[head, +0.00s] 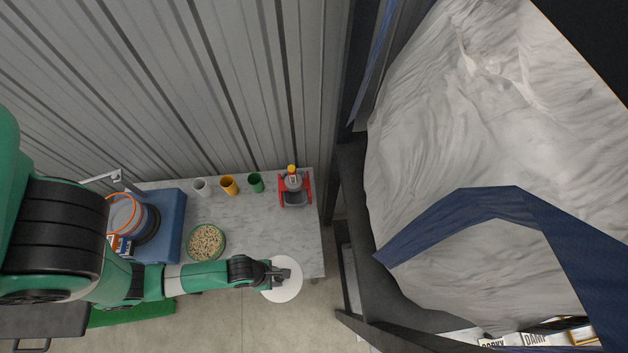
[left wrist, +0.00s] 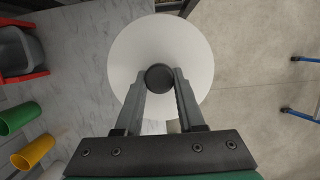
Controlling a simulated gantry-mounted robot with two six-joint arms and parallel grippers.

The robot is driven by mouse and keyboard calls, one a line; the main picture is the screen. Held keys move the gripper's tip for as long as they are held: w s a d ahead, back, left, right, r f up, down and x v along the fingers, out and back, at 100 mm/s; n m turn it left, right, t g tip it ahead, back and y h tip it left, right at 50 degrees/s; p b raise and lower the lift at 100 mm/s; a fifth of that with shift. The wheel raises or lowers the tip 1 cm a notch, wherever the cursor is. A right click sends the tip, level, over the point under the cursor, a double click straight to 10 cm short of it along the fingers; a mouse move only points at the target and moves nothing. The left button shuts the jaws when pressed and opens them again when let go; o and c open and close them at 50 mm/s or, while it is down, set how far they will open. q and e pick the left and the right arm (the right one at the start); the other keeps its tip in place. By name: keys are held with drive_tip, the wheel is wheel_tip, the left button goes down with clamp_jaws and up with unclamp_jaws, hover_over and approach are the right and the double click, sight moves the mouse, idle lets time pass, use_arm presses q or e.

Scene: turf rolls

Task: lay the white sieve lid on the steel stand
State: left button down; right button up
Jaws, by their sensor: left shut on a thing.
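The white sieve lid (head: 287,291) is a flat round disc at the table's front right edge in the head view. In the left wrist view the lid (left wrist: 190,45) fills the top centre, with a dark round knob (left wrist: 159,78) in its middle. My left gripper (head: 279,274) is shut on that knob; its fingers flank it in the left wrist view (left wrist: 160,84). The lid lies partly over the table and partly over the floor in both pictures. I cannot pick out the steel stand with certainty. My right gripper is not in view.
On the grey table (head: 270,225) are a bowl of pale pieces (head: 206,242), white (head: 201,187), yellow (head: 228,184) and green cups (head: 255,183), and a red-framed grey device (head: 294,188). Orange-rimmed sieves (head: 125,212) stand on a blue base (head: 169,222). The table's right middle is clear.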

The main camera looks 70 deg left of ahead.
use_arm(q)
drive_tip(key=shift+w+r, duration=0.1)
drive_tip(key=shift+w, duration=0.15)
drive_tip(key=shift+a, duration=0.15)
drive_tip(key=w+a+f+b, duration=0.1)
drive_tip(key=w+a+f, duration=0.1)
drive_tip(key=a+f, duration=0.1)
drive_tip(key=w+a+f+b, duration=0.2)
drive_tip(key=w+a+f, duration=0.1)
drive_tip(key=w+a+f+b, duration=0.2)
drive_tip(key=a+f, duration=0.1)
drive_tip(key=shift+w+a+f, duration=0.1)
drive_tip(key=shift+w+a, duration=0.1)
drive_tip(key=shift+w, duration=0.2)
drive_tip(key=shift+w+a, duration=0.15)
drive_tip(key=shift+a, duration=0.05)
drive_tip(key=f+b, duration=0.1)
drive_tip(key=f, duration=0.1)
drive_tip(key=f+b, duration=0.1)
drive_tip(key=shift+w+a+f+b, duration=0.3)
drive_tip(key=shift+f, duration=0.25)
drive_tip(key=shift+r, duration=0.1)
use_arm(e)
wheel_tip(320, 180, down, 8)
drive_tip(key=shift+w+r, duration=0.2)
